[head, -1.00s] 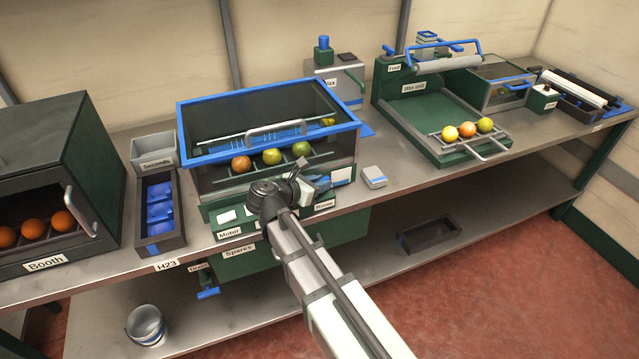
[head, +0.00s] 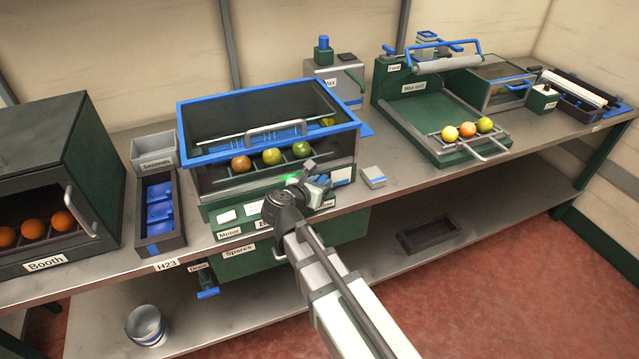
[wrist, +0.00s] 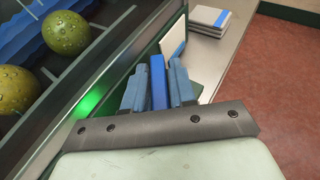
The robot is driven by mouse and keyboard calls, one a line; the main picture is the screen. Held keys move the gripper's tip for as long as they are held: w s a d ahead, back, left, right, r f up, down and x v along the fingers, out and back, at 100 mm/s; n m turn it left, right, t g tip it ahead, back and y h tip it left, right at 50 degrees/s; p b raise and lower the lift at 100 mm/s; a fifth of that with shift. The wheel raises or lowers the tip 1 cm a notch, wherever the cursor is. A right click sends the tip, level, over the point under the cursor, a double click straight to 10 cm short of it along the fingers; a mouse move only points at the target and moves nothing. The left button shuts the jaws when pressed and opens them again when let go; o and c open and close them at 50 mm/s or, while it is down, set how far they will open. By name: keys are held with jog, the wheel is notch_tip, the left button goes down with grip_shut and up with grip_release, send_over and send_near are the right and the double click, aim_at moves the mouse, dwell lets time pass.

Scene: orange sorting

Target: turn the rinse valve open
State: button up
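My gripper (head: 318,190) is at the front of the blue-framed wash unit, at the right of its front panel. In the wrist view, its two grey-blue fingers (wrist: 158,88) stand close on either side of a narrow bright-blue handle (wrist: 158,80), which I take to be the rinse valve's. It appears gripped between them. A green lamp (wrist: 92,98) glows to the left of the fingers; it also shows in the head view (head: 292,180).
Three fruits, one of them green (head: 301,149), sit on bars in the wash unit (head: 180,140); in the wrist view the fruit has droplets. A small white and blue stack (head: 373,176) lies to the right of my gripper.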

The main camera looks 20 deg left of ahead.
jog(key=shift+a, duration=0.15)
jog(key=m+h, duration=0.2)
jog(key=h, duration=0.1)
jog(key=shift+w+a+m+g, duration=0.1)
jog(key=shift+w+m+g, duration=0.05)
jog(key=shift+m+g, duration=0.25)
jog(key=v, duration=1.4)
jog(key=w+d+r+n+t+h, duration=0.1)
jog(key=w+d+r+n+t, duration=0.1)
jog(key=w+d, duration=0.6)
jog(key=w+d+r+n+t+h, duration=0.1)
jog(key=w+d+r+n, duration=0.2)
jog(key=w+d, duration=0.6)
jog(key=w+d+r+n+t+h, duration=0.1)
jog(key=w+d+r+n+t, duration=0.1)
jog(key=w+d+r, duration=0.3)
jog(key=shift+w+d+n+t+h, duration=0.35)
jog(key=shift+w+d, duration=1.65)
jog(key=shift+w, duration=2.7)
